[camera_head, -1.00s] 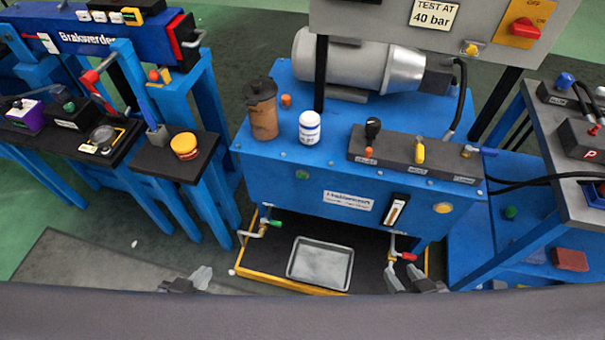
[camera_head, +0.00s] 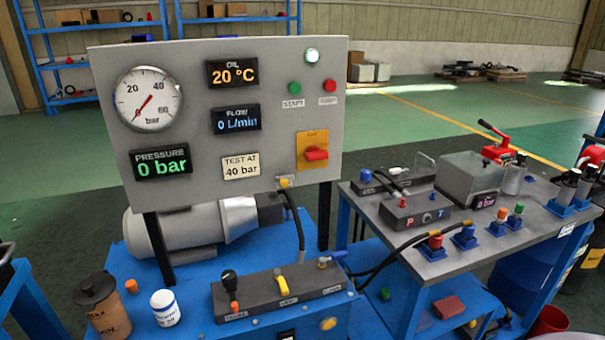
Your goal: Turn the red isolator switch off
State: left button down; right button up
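The red isolator switch (camera_head: 316,154) sits on a yellow plate (camera_head: 312,138) at the right side of the grey upright panel (camera_head: 205,185). Its red handle looks roughly horizontal; the lettering on the plate is too small to read, so I cannot tell its position from the label. Neither of my grippers is in view, so nothing of mine touches the switch.
The panel carries a gauge (camera_head: 147,98), displays reading 0 bar, 20 °C and 0 L/min, a green button (camera_head: 294,88) and a red button (camera_head: 329,86). Below are a motor (camera_head: 185,228) and valve block (camera_head: 276,293). A grey bench (camera_head: 445,262) stands right. Space before the switch looks clear.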

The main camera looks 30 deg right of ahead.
aim_at(313, 153)
jog(key=i+l+z, duration=0.1)
jog(key=l+z, duration=0.4)
jog(key=l, duration=0.9)
